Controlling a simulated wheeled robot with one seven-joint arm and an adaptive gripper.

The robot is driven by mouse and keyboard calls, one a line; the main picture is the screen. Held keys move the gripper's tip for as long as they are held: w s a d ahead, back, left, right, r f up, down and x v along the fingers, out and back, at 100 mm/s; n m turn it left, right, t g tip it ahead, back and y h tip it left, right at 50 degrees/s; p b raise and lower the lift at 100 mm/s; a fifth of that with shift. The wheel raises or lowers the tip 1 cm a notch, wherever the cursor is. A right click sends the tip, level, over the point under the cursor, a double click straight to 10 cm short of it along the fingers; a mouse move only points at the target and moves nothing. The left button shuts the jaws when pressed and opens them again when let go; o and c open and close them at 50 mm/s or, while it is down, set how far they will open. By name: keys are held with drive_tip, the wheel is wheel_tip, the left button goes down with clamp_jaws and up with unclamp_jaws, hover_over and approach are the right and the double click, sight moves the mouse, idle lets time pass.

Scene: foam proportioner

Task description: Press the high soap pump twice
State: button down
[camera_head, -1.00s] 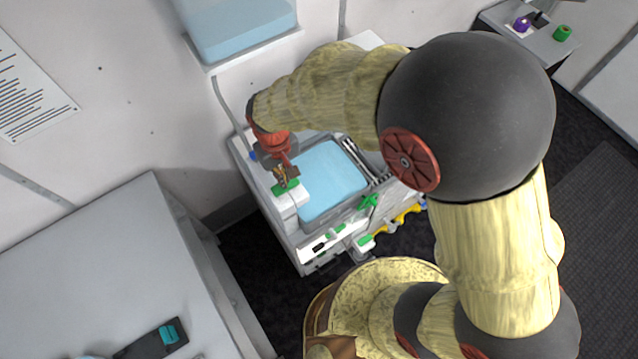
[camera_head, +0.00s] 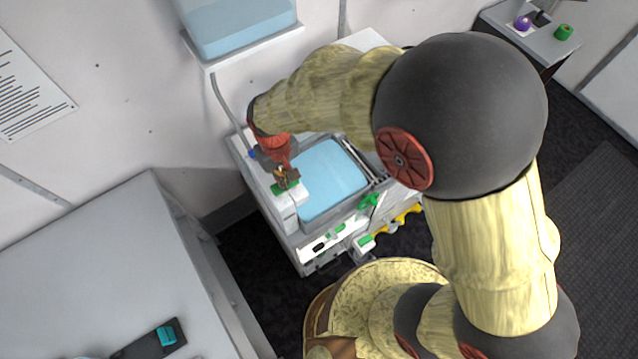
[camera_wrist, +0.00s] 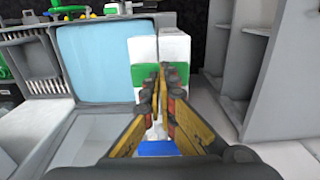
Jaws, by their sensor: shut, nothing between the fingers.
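Two white blocks with green parts stand side by side at the left end of the unit, the left one (camera_wrist: 144,52) and the right one (camera_wrist: 174,48) in the wrist view. A green part (camera_head: 278,189) also shows under the fingers in the head view. I cannot tell which is the high soap pump. My gripper (camera_head: 284,178) is shut and empty, pointing down over the green parts. Its fingertips (camera_wrist: 160,70) overlap the green in the wrist view, and contact cannot be told. A blue part (camera_wrist: 157,148) shows below the fingers.
A light blue basin panel (camera_head: 328,180) lies beside the blocks, with a grey slotted rack (camera_wrist: 20,65) past it. A green valve-like part (camera_head: 369,201) and yellow parts (camera_head: 408,215) line the front edge. A grey cabinet (camera_head: 90,270) stands at left.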

drive_tip(key=shift+f+b, duration=0.8)
drive_tip(key=shift+f, duration=0.55)
drive_tip(key=shift+r+p, duration=1.4)
drive_tip(key=shift+r, duration=0.9)
drive_tip(key=shift+f, duration=0.2)
